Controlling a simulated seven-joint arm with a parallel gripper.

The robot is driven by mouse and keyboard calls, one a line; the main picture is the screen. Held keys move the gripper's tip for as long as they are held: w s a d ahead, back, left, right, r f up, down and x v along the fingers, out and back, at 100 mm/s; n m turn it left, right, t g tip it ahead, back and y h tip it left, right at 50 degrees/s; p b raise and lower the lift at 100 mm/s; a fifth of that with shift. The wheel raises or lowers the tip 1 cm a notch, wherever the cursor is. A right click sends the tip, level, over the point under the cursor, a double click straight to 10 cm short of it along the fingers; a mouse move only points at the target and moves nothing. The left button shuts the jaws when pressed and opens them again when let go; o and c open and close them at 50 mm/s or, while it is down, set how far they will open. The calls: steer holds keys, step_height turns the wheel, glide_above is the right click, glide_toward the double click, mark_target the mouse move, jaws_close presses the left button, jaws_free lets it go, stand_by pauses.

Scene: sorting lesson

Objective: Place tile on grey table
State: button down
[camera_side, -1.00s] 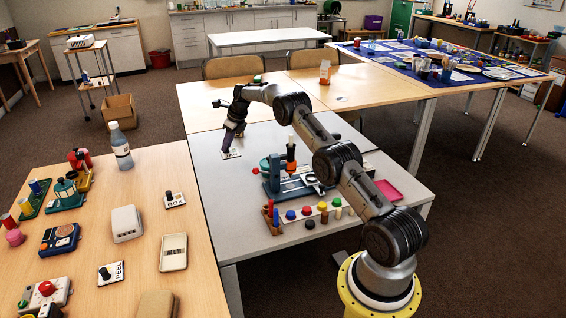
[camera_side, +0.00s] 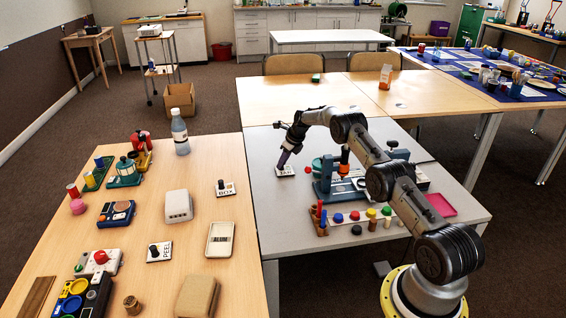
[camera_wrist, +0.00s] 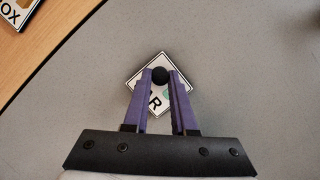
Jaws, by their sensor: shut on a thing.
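The tile (camera_side: 285,172) is a small white plate with a black border, black letters that seem to read JAR, and a round black knob. It is at the left part of the grey table (camera_side: 268,215), flat at or very near its surface; I cannot tell if it touches. My gripper (camera_side: 284,163) has purple fingers and comes down on the tile from above. In the wrist view, my gripper (camera_wrist: 160,75) is shut on the black knob (camera_wrist: 160,74), and the tile (camera_wrist: 157,101) shows turned like a diamond, partly hidden by the fingers.
A blue stand (camera_side: 325,186) with an orange-and-black tool is right of the tile. Several coloured pegs (camera_side: 355,215) stand in front. Tiles marked BOX (camera_side: 226,188) and PEEL (camera_side: 159,253) lie on the wooden table to the left. Grey surface left and in front of the tile is clear.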

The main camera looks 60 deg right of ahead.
steer(key=c, duration=0.7)
jaws_free()
steer(key=shift+f, duration=0.15)
steer(key=v, duration=1.2)
steer(key=s+a+r+n, duration=0.6)
steer(key=a+r+n, duration=0.2)
steer(key=a+r, duration=0.35)
steer(key=s+a+r+n, duration=0.5)
steer(key=a+r+n, duration=0.4)
steer(key=a+r, duration=0.25)
steer(key=s+a+r+n, duration=0.3)
steer(key=s+a+n, duration=0.65)
steer(key=s, duration=0.45)
steer(key=s+a+f+n, duration=0.1)
steer(key=s+n, duration=0.2)
steer(key=s, duration=0.1)
steer(key=s+a+f+n, duration=0.2)
steer(key=s+n, duration=0.1)
steer(key=s, duration=0.2)
steer(key=s+a+f+n+t, duration=0.1)
steer(key=s+f+n, duration=0.1)
steer(key=s, duration=0.3)
steer(key=shift+s+a+f+n, duration=0.2)
steer(key=shift+s+n, duration=0.05)
steer(key=shift+n, duration=0.5)
